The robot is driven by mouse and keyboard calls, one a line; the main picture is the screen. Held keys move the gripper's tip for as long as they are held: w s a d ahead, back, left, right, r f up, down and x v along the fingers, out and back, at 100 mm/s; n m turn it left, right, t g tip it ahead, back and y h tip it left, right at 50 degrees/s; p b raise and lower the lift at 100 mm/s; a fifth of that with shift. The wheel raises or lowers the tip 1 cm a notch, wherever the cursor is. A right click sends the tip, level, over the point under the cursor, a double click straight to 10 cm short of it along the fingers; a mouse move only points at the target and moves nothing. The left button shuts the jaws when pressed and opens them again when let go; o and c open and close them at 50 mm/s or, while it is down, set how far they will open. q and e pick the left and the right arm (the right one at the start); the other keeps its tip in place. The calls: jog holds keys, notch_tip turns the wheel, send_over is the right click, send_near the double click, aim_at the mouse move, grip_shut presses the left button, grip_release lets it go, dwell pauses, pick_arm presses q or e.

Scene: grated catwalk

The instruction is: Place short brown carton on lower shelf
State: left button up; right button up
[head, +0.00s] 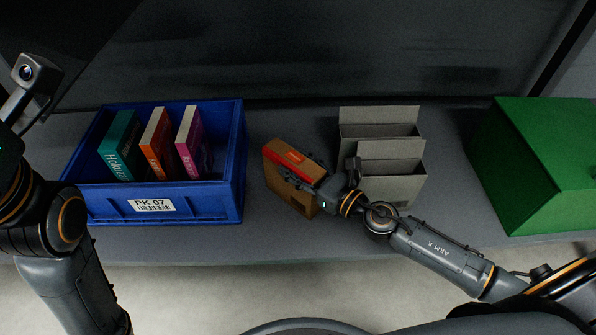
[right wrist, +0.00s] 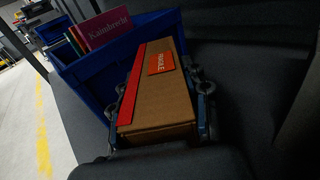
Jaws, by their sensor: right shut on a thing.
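The short brown carton (head: 289,179) has red tape and a red label, readable as FRAGILE in the right wrist view (right wrist: 160,98). My right gripper (head: 305,178) is shut on it, with finger parts along both long sides in the right wrist view. The carton is over the grey shelf (head: 270,228), between a blue bin and grey open boxes. I cannot tell whether its underside touches the shelf. My left arm shows at the left edge of the head view, but its fingers do not.
The blue bin (head: 208,205), labelled PK 07, holds teal, orange and magenta books. Grey open boxes (head: 390,186) stand right of the carton, close to my right wrist. A green sloped box (head: 535,165) stands farther right. A narrow bare strip of shelf runs along the front.

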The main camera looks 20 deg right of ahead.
jog(key=shift+f, duration=0.15)
jog(key=o, duration=1.4)
jog(key=shift+c, duration=0.2)
